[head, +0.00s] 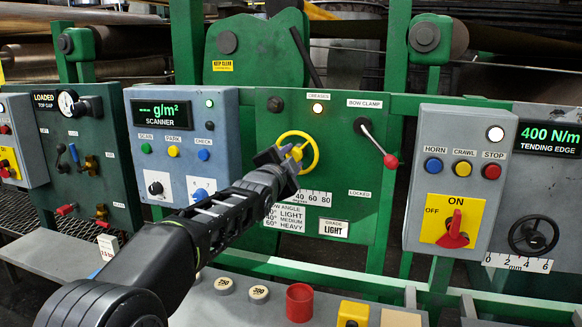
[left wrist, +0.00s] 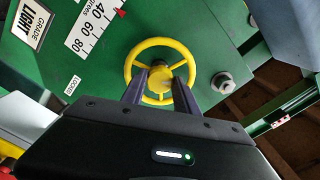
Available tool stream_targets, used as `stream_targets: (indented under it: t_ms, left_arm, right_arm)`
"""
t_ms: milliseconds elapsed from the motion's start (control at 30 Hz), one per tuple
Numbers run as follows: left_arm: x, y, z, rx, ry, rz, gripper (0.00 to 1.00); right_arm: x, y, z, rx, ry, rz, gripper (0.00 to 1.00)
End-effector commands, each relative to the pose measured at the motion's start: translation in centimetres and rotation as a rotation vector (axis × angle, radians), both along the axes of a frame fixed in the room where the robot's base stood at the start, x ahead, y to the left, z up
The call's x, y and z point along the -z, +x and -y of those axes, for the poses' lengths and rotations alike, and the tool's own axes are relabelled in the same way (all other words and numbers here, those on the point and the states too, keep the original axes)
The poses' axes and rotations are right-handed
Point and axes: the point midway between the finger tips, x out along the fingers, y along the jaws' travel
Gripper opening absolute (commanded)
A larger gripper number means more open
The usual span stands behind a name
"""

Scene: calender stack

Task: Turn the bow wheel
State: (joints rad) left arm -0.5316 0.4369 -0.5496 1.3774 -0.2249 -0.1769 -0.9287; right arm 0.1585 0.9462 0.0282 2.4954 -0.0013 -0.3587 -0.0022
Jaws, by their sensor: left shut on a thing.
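The bow wheel (head: 316,152) is a yellow hand wheel on the green panel in the middle of the head view. My left gripper (head: 282,152) reaches it from the lower left and covers part of its left side. In the left wrist view the bow wheel (left wrist: 160,42) is seen face on, with its hub and spokes. The fingers of my left gripper (left wrist: 160,84) stand at both sides of the hub and are shut on the wheel. Their exact contact is partly hidden. My right gripper is not in view.
A scale (head: 313,196) marked in degrees and a "LIGHT" grade card (head: 333,228) sit below the wheel. A red-knobbed bow clamp lever (head: 376,143) is to its right. The grey ledge below holds a red cup (head: 299,302) and round weights (head: 258,293).

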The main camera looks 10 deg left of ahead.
Motion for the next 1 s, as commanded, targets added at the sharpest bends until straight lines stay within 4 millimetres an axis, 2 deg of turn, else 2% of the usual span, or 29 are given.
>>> stream_targets:
  t_ms: [33,400,1000]
  left_arm:
    - [0.7,0.0,0.1,0.0,0.045,-0.002,0.0]
    - [0.6,0.0,-0.1,-0.001,0.395,0.021,0.0]
    - [0.2,0.0,-0.1,0.0,0.964,0.056,0.0]
  right_arm:
    - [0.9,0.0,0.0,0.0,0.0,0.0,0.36]
    - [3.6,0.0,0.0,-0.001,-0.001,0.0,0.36]
    - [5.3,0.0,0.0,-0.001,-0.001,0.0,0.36]
